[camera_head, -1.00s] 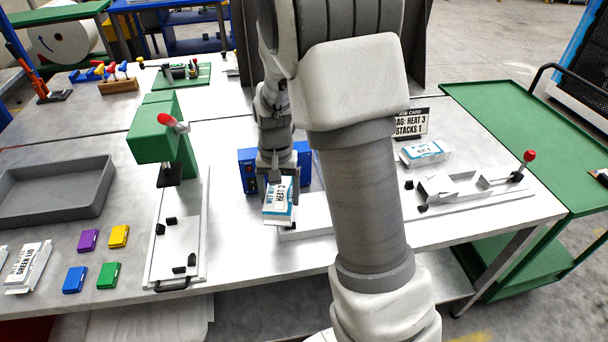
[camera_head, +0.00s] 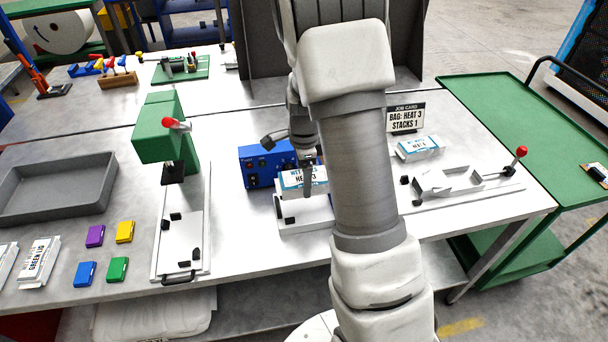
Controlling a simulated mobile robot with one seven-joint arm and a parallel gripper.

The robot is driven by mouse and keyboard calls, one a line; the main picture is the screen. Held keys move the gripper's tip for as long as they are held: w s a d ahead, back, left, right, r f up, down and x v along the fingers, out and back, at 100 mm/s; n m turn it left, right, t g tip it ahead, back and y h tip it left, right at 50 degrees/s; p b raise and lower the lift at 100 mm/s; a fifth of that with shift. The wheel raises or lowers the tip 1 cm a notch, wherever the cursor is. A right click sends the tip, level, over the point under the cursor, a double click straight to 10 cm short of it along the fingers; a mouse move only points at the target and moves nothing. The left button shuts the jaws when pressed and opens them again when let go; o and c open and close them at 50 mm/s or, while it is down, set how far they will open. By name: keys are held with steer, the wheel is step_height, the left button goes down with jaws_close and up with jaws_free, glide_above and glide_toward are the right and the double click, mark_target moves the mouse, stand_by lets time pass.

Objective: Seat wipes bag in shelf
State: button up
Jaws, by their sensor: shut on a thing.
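The wipes bag (camera_head: 291,183), white and blue with a label reading HEAT 3, is in my gripper (camera_head: 308,185). It is level, its label facing the camera, in front of a blue box (camera_head: 257,165) with dark knobs. Below it is a white shelf-like fixture (camera_head: 305,222) with small black blocks at its left. The bag appears above this fixture's back part; I cannot tell whether they touch. My gripper's jaws come down over the bag, and my arm hides the right end of the bag and fixture.
A similar bag (camera_head: 420,147) lies at right behind a grey clamp fixture (camera_head: 450,180) with a red-knobbed lever. A job card (camera_head: 405,117) reads BAG: HEAT 3, STACKS 1. A green press (camera_head: 160,140) over a white track stands left. A grey tray (camera_head: 55,190) lies further left.

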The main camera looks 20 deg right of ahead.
mark_target(304, 206)
steer(key=shift+f, duration=0.2)
steer(key=shift+f+b, duration=2.55)
steer(key=shift+f, duration=0.75)
steer(key=shift+f, duration=0.3)
steer(key=o, duration=1.3)
steer(key=shift+r, duration=0.15)
